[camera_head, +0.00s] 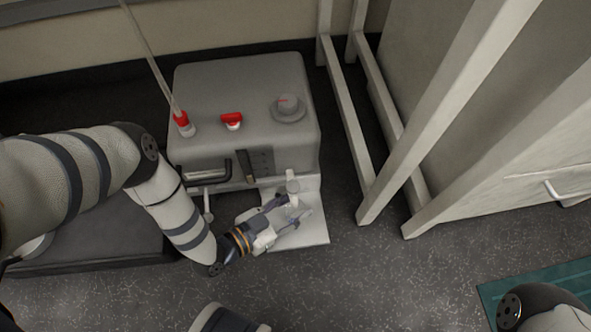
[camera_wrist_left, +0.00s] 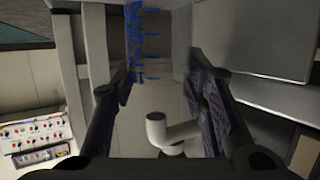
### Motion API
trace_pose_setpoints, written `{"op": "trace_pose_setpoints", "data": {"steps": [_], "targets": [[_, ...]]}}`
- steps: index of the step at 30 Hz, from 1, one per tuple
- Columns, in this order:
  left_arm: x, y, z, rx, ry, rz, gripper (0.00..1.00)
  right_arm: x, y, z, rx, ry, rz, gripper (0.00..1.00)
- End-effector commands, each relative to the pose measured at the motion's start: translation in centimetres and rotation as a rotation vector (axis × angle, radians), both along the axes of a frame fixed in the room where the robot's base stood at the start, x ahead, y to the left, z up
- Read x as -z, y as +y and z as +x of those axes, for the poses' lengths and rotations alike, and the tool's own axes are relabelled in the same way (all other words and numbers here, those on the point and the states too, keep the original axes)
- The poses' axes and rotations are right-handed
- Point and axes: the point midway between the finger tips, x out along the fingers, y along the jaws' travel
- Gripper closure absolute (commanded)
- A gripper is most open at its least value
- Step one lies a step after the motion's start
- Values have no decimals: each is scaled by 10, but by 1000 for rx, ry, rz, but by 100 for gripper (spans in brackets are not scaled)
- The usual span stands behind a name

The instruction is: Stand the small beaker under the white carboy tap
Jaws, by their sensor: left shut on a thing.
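The small beaker (camera_wrist_left: 135,45) is clear with blue markings and sits between the fingers of my left gripper (camera_wrist_left: 160,95) in the left wrist view. In the head view my left gripper (camera_head: 292,212) is low in front of the pale carboy (camera_head: 235,85), over a white plate (camera_head: 312,232). It is shut on the beaker, which is hard to make out there. The white tap (camera_head: 292,184) is right by the fingertips; its bent spout (camera_wrist_left: 170,132) shows in the wrist view. I cannot tell whether the beaker touches the plate. My right gripper is out of view.
The carboy's top carries a red-tipped tube (camera_head: 183,122), a red knob (camera_head: 232,121) and a round grey cap (camera_head: 289,107). A pale frame (camera_head: 345,130) stands to the right. Dark floor in front is open, with a teal mat (camera_head: 500,292) at the right.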

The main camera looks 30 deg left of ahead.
Motion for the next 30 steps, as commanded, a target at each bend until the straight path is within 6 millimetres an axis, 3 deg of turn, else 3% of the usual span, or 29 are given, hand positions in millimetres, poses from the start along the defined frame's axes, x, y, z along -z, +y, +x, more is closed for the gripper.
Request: {"op": "trace_pose_setpoints", "data": {"steps": [12, 13, 16, 26, 30], "targets": [[7, -2, 5, 3, 3, -1, 79, 6, 1, 1, -1, -1, 3, 60], [7, -2, 5, 3, 3, -1, 58, 6, 1, 1, -1, -1, 3, 60], [7, -2, 5, 3, 3, -1, 36, 6, 1, 1, -1, -1, 3, 60], [7, 0, 2, 4, 5, 0, 36, 6, 1, 1, 0, -1, 2, 60], [-1, 11, -22, 2, 8, 0, 36, 6, 1, 1, 0, -1, 2, 60]]}}
